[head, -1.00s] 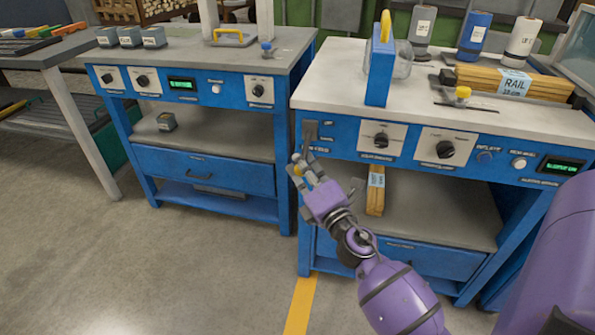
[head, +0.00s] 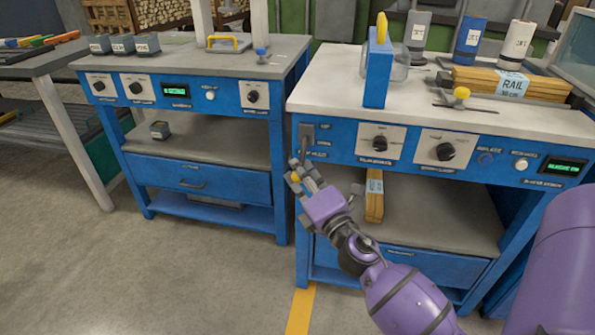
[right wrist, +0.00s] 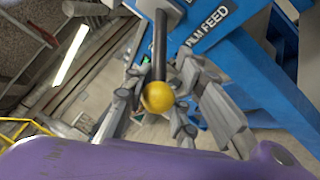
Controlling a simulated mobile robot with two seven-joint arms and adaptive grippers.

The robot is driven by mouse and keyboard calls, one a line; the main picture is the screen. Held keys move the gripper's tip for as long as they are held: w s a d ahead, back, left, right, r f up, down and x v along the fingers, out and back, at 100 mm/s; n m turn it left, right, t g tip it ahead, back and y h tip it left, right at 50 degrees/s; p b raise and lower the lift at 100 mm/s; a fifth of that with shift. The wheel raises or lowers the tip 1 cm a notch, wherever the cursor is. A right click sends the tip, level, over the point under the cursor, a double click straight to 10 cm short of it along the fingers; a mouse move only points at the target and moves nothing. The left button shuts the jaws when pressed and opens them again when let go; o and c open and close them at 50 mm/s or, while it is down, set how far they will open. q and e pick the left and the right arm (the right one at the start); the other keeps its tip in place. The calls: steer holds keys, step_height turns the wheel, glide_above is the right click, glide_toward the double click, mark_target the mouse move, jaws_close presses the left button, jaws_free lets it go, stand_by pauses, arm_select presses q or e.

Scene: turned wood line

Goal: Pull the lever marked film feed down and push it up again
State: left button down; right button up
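The film feed lever is a dark rod with a yellow ball knob (head: 295,177), hanging from a grey mount (head: 306,133) at the left end of the right bench's blue panel. My right gripper (head: 300,178) is at the knob. In the right wrist view the yellow knob (right wrist: 157,97) sits between the fingers of the right gripper (right wrist: 163,72), with a finger on each side and gaps that look visible. The "FILM FEED" label (right wrist: 205,30) is beside the rod. My left gripper is out of view.
The same panel has two black dials (head: 379,143) and a white button (head: 521,164). A RAIL-marked wood bundle (head: 510,84) and a blue upright device (head: 377,80) stand on top. Another blue bench (head: 200,180) is at left. The floor between is clear.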

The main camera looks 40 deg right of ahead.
steer(key=o, duration=0.3)
steer(key=shift+s+d, duration=0.1)
steer(key=shift+d, duration=0.3)
steer(key=shift+o, duration=0.2)
steer(key=shift+a, duration=0.1)
steer(key=shift+a, duration=0.15)
steer(key=v, duration=1.2)
